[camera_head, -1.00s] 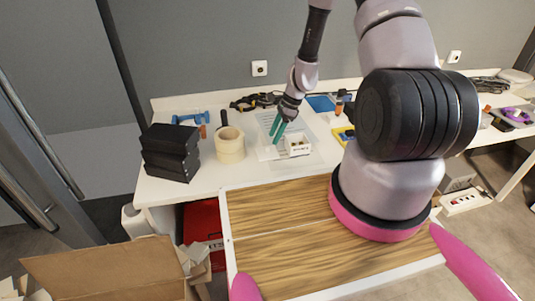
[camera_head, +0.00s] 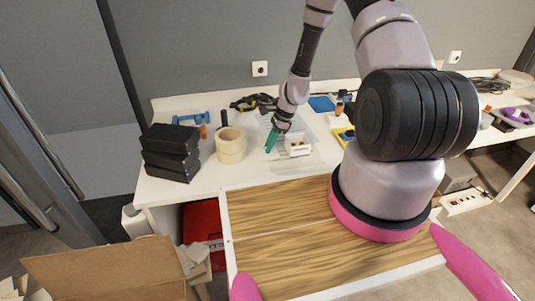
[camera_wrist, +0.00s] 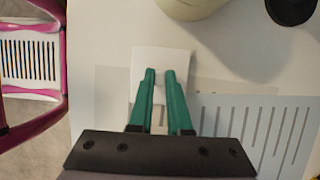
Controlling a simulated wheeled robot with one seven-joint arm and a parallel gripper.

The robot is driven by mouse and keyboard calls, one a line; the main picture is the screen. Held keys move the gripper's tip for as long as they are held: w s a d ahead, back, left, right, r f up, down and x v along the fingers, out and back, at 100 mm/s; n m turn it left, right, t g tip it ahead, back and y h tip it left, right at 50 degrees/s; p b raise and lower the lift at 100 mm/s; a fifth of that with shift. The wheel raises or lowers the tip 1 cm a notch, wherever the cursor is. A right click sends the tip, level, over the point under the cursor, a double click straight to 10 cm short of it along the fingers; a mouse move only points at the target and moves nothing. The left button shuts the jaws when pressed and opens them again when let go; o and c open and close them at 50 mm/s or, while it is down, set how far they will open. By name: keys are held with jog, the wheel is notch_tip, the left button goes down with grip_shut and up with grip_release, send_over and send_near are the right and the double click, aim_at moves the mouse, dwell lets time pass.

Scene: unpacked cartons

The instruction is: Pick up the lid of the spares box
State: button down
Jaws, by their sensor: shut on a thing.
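The lid (camera_wrist: 163,60) is a small flat white square in the wrist view. My gripper (camera_wrist: 160,75) has its two teal fingers close together over the middle of the lid, shut on a small part of it that the fingertips mostly hide. In the head view my gripper (camera_head: 268,150) points down at the table, just left of the small white spares box (camera_head: 298,149). The box stands upright with dark openings or contents at its top. Whether the lid touches the table is not clear.
Cream tape rolls (camera_head: 230,147) and stacked black boxes (camera_head: 170,153) stand to the left. A translucent sheet with slots (camera_wrist: 260,130) lies under and beside my gripper. A blue-handled tool (camera_head: 190,117) lies behind. The white table's front strip is clear.

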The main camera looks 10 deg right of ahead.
notch_tip(320, 180, up, 10)
dwell(0.6)
jog(key=shift+d, duration=0.1)
